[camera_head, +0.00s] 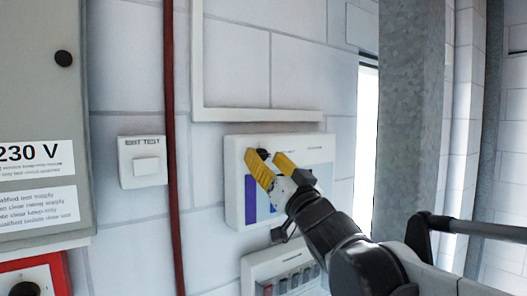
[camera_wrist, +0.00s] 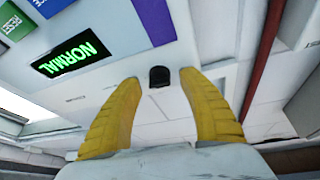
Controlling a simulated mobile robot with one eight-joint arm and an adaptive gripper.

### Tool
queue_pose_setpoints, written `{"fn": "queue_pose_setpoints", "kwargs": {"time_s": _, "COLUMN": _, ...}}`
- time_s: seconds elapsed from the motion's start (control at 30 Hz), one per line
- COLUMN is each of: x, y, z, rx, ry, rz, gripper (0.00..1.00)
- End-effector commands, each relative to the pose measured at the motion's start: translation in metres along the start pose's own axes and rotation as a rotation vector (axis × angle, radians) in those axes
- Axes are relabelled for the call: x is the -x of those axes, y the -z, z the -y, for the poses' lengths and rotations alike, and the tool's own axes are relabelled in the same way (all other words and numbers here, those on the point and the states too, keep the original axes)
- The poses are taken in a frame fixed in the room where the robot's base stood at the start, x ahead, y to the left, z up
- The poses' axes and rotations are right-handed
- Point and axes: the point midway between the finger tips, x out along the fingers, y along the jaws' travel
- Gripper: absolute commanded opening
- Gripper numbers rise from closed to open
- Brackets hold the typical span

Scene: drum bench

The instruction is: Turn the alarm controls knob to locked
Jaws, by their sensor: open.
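The alarm panel (camera_head: 236,208) is a white box on the block wall in the head view, partly hidden behind my gripper. In the wrist view its face (camera_wrist: 95,22) carries a dark display (camera_wrist: 68,58) reading NORMAL in green. My gripper (camera_head: 266,158) has yellow fingers and is open. Its fingertips (camera_wrist: 160,75) lie on either side of the knob with gaps. I cannot tell which position the knob points to.
A second white box (camera_head: 258,268) with a row of switches sits below the panel. A labelled white test switch (camera_head: 143,162) and a red vertical pipe (camera_head: 173,150) are to the left. A grey 230 V cabinet (camera_head: 40,110) stands far left. A grey column (camera_head: 410,120) stands at right.

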Motion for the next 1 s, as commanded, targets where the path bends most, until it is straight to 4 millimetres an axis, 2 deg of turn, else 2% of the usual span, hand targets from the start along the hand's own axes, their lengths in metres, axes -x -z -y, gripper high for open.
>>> {"fn": "queue_pose_setpoints", "kwargs": {"time_s": 0.1, "x": -0.0085, "y": 0.0002, "z": 0.0, "rx": 0.0, "ry": 0.0, "rz": 0.0, "gripper": 0.49}}
{"fn": "queue_pose_setpoints", "kwargs": {"time_s": 0.4, "x": -0.0098, "y": -0.0007, "z": -0.0004, "rx": 0.0, "ry": -0.001, "rz": 0.001, "gripper": 0.47}}
{"fn": "queue_pose_setpoints", "kwargs": {"time_s": 0.47, "x": -0.0098, "y": -0.0007, "z": -0.0004, "rx": 0.0, "ry": -0.001, "rz": 0.001, "gripper": 0.29}}
{"fn": "queue_pose_setpoints", "kwargs": {"time_s": 0.5, "x": -0.0097, "y": -0.0007, "z": -0.0003, "rx": 0.0, "ry": -0.001, "rz": 0.001, "gripper": 0.17}}
{"fn": "queue_pose_setpoints", "kwargs": {"time_s": 0.57, "x": -0.0097, "y": -0.0007, "z": -0.0003, "rx": 0.0, "ry": -0.001, "rz": 0.001, "gripper": 0.0}}
{"fn": "queue_pose_setpoints", "kwargs": {"time_s": 1.0, "x": -0.0095, "y": -0.0014, "z": -0.0008, "rx": 0.033, "ry": 0.013, "rz": -0.002, "gripper": 0.0}}
